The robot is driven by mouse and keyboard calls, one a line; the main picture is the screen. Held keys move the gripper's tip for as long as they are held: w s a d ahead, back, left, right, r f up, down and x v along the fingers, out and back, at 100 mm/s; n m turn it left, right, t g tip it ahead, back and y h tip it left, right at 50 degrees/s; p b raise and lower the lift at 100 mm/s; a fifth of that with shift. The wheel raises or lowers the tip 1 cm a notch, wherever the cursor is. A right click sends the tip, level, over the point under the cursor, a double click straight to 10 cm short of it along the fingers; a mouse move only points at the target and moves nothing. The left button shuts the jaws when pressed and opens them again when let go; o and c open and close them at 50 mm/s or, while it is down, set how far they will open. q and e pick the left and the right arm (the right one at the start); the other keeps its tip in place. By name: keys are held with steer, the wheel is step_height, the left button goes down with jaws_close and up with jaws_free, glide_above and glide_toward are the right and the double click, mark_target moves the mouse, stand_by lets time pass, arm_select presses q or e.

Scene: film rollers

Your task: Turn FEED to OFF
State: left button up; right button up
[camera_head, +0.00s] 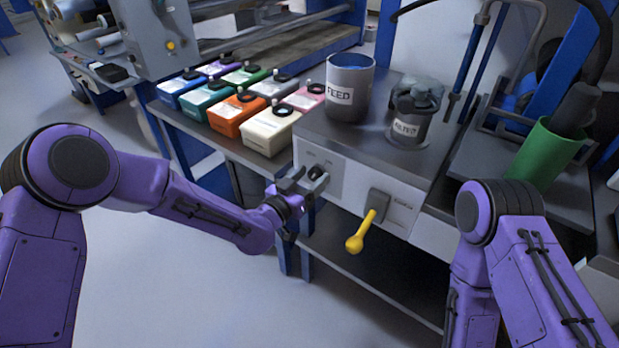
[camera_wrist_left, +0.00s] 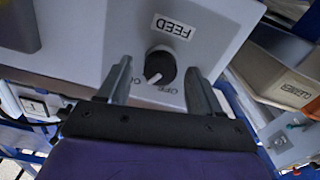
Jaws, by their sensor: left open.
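The FEED knob (camera_wrist_left: 160,64) is a black round dial on a pale panel (camera_wrist_left: 100,35). Its FEED label (camera_wrist_left: 172,27) appears upside down in the left wrist view. The knob's white pointer line aims toward the lower left in that view, near small printed position labels, partly readable. My left gripper (camera_wrist_left: 158,69) is open, with one finger on each side of the knob; contact cannot be told. In the head view the left gripper (camera_head: 306,181) is at the front panel, beside the dark knob (camera_head: 316,171). My right arm shows, but its gripper does not.
A yellow-handled lever (camera_head: 362,234) hangs on the panel right of the knob. A grey FEED bucket (camera_head: 349,90) and a cloth-topped can (camera_head: 411,115) stand on the cabinet. Several colored boxes, including a cream one (camera_head: 268,132), line the left bench. Floor at left is clear.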

arm_select(q)
steer(key=shift+w+d, duration=0.1)
steer(key=shift+w, duration=0.05)
steer(key=c, duration=1.1)
steer(key=shift+o, duration=0.2)
steer(key=n, duration=0.5)
steer(key=shift+n, duration=0.4)
steer(key=n, duration=0.5)
steer(key=shift+w+f+n, duration=0.1)
steer(key=shift+n, duration=0.6)
steer(key=o, duration=1.1)
steer(key=shift+c, duration=0.2)
